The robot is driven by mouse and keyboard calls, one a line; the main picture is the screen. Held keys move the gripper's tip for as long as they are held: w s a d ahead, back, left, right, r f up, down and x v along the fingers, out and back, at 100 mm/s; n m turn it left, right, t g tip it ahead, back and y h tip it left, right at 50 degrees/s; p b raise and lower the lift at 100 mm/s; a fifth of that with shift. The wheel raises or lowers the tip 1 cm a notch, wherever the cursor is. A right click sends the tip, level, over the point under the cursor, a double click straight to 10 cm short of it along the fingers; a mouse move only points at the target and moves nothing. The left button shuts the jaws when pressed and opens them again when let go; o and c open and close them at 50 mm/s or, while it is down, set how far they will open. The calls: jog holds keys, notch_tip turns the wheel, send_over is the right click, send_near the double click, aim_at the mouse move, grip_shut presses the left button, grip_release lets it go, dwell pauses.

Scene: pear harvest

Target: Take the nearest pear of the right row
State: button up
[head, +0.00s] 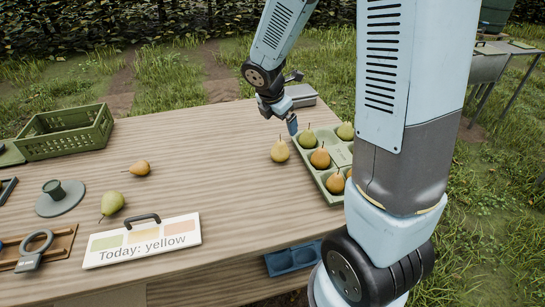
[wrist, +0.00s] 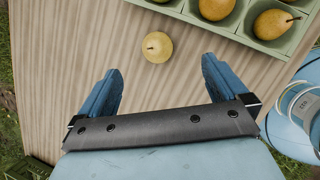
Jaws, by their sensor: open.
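The green tray (head: 326,185) stands on the table's right side, partly hidden by my arm. Its left row holds a yellow-green pear (head: 307,139) at the far end, then an orange-yellow pear (head: 320,158) and another orange-yellow pear (head: 335,182) at the near end. In its right row a green pear (head: 345,131) shows at the far end, with a bare cell in front; nearer cells are hidden. A loose yellow pear (head: 280,151) lies on the wood left of the tray. My gripper (wrist: 162,68) is open and empty, with this pear beyond its fingertips in the wrist view (wrist: 157,47).
A green pear (head: 112,203) and an orange pear (head: 139,168) lie on the table's left part. A sign reading "Today: yellow" (head: 142,240) is at the front, a green crate (head: 65,143) at back left.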

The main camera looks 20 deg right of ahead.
aim_at(277, 146)
jog(key=f+n, duration=0.1)
jog(key=f, duration=0.2)
jog(key=w+f+n, duration=0.1)
jog(key=f, duration=0.2)
jog(key=w+f, duration=0.1)
jog(key=f, duration=0.2)
jog(key=shift+w+a+f+n, duration=0.2)
jog(key=shift+a+f+n, duration=0.05)
jog(key=shift+f+n, duration=0.15)
jog(key=shift+x, duration=3.35)
jog(key=shift+d, duration=0.15)
jog(key=c, duration=1.2)
jog(key=shift+o, duration=0.2)
jog(key=shift+r, duration=0.1)
